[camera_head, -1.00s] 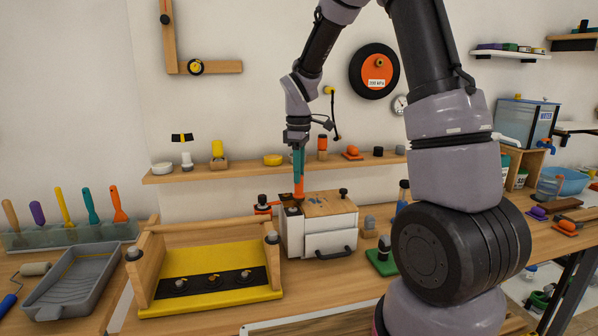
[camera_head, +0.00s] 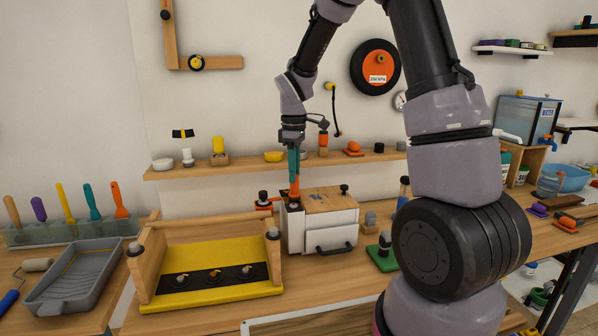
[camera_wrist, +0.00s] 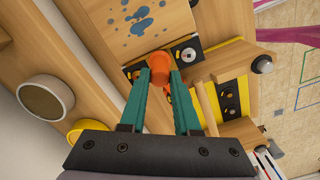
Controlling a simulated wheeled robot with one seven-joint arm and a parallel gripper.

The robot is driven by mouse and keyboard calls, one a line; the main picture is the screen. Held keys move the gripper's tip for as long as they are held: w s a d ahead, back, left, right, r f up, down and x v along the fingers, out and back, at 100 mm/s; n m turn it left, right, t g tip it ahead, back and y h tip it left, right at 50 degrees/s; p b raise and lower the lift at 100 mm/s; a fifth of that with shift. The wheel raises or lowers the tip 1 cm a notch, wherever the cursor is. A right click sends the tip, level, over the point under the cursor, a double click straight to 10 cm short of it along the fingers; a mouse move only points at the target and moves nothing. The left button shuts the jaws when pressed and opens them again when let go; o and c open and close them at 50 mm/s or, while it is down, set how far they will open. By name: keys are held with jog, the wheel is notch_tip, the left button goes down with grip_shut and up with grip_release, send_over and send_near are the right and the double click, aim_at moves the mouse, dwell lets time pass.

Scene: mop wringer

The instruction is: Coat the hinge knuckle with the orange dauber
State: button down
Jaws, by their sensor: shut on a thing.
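My gripper (camera_head: 294,177), with teal fingers, is shut on the orange dauber (camera_head: 295,193). It holds the dauber nearly upright above the left end of a white box (camera_head: 320,232) with a wooden top. In the wrist view the dauber (camera_wrist: 159,67) sits between my fingertips (camera_wrist: 158,80), over a dark metal strip (camera_wrist: 186,54) at the edge of the wooden top. A round silver part shows on that strip to the right of the dauber. I cannot tell for certain which part is the hinge knuckle. The dauber's tip is hidden, so contact is unclear.
A yellow-bedded wooden frame (camera_head: 212,261) stands left of the box. An orange and black item (camera_head: 263,202) stands close behind the box's left side, and a green-based stand (camera_head: 382,258) is to its right. A wall shelf (camera_head: 240,170) runs behind my gripper.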

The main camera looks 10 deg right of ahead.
jog(key=shift+a+f, duration=0.1)
jog(key=shift+a, duration=1.15)
jog(key=shift+d, duration=2)
notch_tip(320, 180, up, 7)
jog(key=c, duration=1.3)
grip_release()
grip_shut()
